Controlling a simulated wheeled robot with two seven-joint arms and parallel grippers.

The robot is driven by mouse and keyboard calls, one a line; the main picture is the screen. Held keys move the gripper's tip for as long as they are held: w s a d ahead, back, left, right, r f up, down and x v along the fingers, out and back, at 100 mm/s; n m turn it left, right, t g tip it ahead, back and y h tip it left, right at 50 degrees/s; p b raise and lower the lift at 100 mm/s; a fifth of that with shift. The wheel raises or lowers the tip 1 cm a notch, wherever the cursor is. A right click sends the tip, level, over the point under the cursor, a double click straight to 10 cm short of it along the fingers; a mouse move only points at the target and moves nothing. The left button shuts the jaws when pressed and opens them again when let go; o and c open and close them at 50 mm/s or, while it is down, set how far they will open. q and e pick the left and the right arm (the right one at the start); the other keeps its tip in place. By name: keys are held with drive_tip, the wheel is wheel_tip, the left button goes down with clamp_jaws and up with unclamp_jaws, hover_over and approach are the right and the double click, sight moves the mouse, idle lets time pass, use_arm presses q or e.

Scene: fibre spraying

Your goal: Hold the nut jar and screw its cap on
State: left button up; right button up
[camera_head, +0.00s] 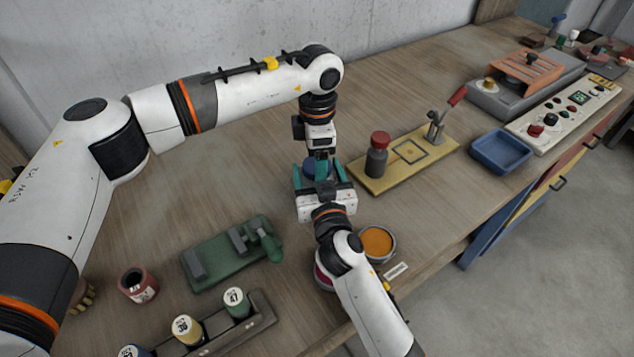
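A small round blue item (311,169), which may be the nut jar or its cap, shows between my two grippers, mostly hidden by them. My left gripper (320,168) points straight down over it, with a teal finger seen edge-on against it. I cannot tell whether it grips. My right gripper (321,177) comes from the front, low over the bench. Its two teal fingers are spread wide, one on each side of the blue item. Contact with it is not clear. Jar and cap cannot be told apart here.
A yellow board (405,160) carries a red-capped dark bottle (377,158) and a lever clamp close on the right. An orange-filled tin (376,242) stands beside my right arm. A green fixture (232,255), red pot (138,285) and spool rack (262,312) lie front left. A blue tray (500,150) is right.

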use_arm(q)
wheel_tip(320, 180, up, 11)
idle(0.3)
drive_tip(key=shift+r, duration=0.1)
use_arm(e)
drive_tip(key=o, duration=1.9)
drive_tip(key=shift+o, duration=0.2)
drive_tip(key=s, duration=0.3)
drive_tip(key=s+d+b, duration=0.1)
drive_tip(key=s, duration=0.3)
drive_tip(key=s+d+b, duration=0.1)
drive_tip(key=s, duration=0.3)
drive_tip(key=shift+d+f, duration=0.1)
use_arm(q)
drive_tip(key=shift+f, duration=1.1)
use_arm(e)
drive_tip(key=shift+s+d, duration=0.1)
drive_tip(key=shift+s, duration=0.3)
